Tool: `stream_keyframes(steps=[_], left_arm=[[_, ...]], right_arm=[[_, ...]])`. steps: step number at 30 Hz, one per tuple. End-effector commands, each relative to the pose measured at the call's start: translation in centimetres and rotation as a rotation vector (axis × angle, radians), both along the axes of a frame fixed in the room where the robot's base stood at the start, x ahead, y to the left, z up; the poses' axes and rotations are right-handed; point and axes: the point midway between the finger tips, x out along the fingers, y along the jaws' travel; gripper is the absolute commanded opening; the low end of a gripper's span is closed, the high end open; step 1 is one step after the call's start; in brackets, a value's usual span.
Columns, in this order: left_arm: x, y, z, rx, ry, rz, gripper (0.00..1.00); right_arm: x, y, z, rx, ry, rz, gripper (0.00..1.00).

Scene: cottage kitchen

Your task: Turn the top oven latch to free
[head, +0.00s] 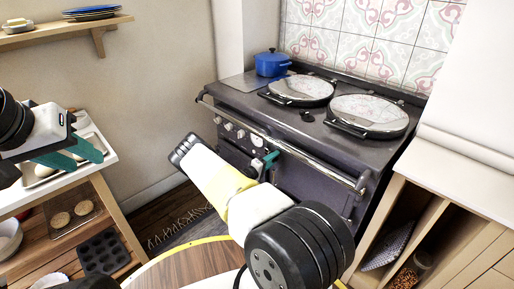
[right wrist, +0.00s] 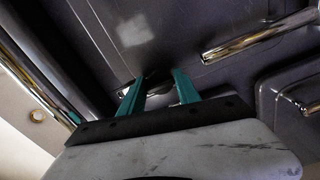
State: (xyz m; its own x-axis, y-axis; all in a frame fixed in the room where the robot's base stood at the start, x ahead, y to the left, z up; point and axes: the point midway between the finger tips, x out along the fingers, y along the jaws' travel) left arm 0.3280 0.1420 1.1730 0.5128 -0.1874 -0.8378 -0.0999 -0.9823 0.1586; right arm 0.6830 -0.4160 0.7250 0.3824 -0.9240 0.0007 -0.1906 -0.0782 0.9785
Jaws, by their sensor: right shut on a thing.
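The dark range oven (head: 240,102) stands against the tiled wall in the head view. My right gripper (head: 270,158) reaches its front just below the chrome rail. In the right wrist view, my right gripper (right wrist: 158,78) has its two teal fingers up against the dark oven front, shut on the top oven latch (right wrist: 157,85). Only a little of the latch shows between the fingers, so its angle is hard to tell. My left gripper (head: 84,152) is open and empty at the left, over the wooden trolley.
A chrome rail (head: 300,155) runs along the oven front. Chrome door handles (right wrist: 258,34) lie right of my fingers. A blue pot (head: 271,64) and two round lids (head: 369,113) are on top. A trolley (head: 122,205) stands left, a cabinet (head: 455,180) right.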

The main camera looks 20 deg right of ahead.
Motion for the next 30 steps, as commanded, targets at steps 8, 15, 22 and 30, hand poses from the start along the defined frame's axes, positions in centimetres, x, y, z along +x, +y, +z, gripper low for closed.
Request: stream_keyframes(steps=[8, 15, 22, 30], left_arm=[[0.0, 0.0, 0.0, 0.0, 0.0, 0.0, 0.36], [0.0, 0.0, 0.0, 0.0, 0.0, 0.0, 0.36], [0.0, 0.0, 0.0, 0.0, 0.0, 0.0, 0.36], [0.0, 0.0, 0.0, 0.0, 0.0, 0.0, 0.36]], right_arm=[[0.0, 0.0, -0.1, 0.0, 0.002, 0.0, 0.51], [0.0, 0.0, 0.0, 0.0, 0.002, 0.0, 0.57], [-0.4, 1.1, 0.0, 0.001, 0.003, 0.001, 0.57], [-2.1, 5.3, 0.0, 0.001, 0.002, 0.002, 0.57]])
